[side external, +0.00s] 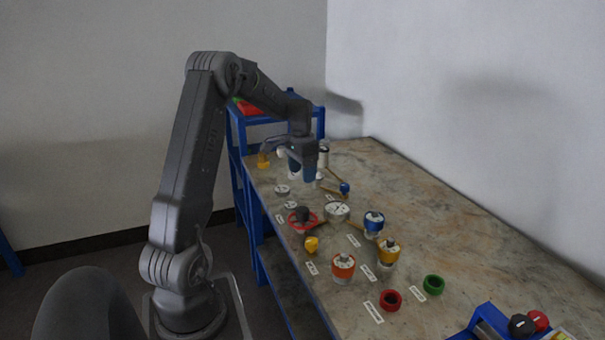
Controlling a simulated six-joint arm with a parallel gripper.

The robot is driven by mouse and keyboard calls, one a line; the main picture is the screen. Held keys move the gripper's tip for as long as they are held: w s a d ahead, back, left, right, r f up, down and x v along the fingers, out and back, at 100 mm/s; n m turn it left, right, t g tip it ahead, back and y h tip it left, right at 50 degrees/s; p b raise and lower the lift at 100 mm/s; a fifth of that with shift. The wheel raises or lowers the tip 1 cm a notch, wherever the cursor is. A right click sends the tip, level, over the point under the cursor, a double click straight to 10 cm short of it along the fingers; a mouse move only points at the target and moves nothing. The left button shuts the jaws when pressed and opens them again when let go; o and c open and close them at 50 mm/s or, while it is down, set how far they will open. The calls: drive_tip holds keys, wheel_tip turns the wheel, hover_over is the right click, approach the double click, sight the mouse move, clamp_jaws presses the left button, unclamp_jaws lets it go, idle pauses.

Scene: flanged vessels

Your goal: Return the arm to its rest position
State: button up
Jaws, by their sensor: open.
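My arm stands at the left of the table and bends over at the top. My gripper (302,174) points down above the far end of the stone-patterned table (480,235). Its jaws are apart and I see nothing held between them. Small pale fittings are close behind and beside it, partly hidden by the fingers. I cannot tell the exact gap between the fingertips and the table.
Nearby are a blue-ended handle (344,188), gauge (337,211) and red ringed part (301,220). Vessels topped blue (374,221), yellow (388,252) and orange (343,266) stand nearer, before red (391,300) and green (433,285) rings. A blue rack (232,150) stands behind.

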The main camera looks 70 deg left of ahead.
drive_tip(key=d+r+t+y, duration=0.1)
drive_tip(key=d+r, duration=0.4)
drive_tip(key=d, duration=0.4)
drive_tip(key=d+r+t, duration=0.1)
drive_tip(key=d+r, duration=0.4)
drive_tip(key=d, duration=0.4)
drive_tip(key=s+d+r+m+t, duration=0.1)
drive_tip(key=s+d+t, duration=0.2)
drive_tip(key=s+d, duration=1.1)
drive_tip(key=d, duration=0.3)
drive_tip(key=shift+d+r+m+t+h, duration=0.2)
drive_tip(key=shift+m+t+h, duration=0.1)
drive_tip(key=shift+m, duration=0.1)
idle(4.1)
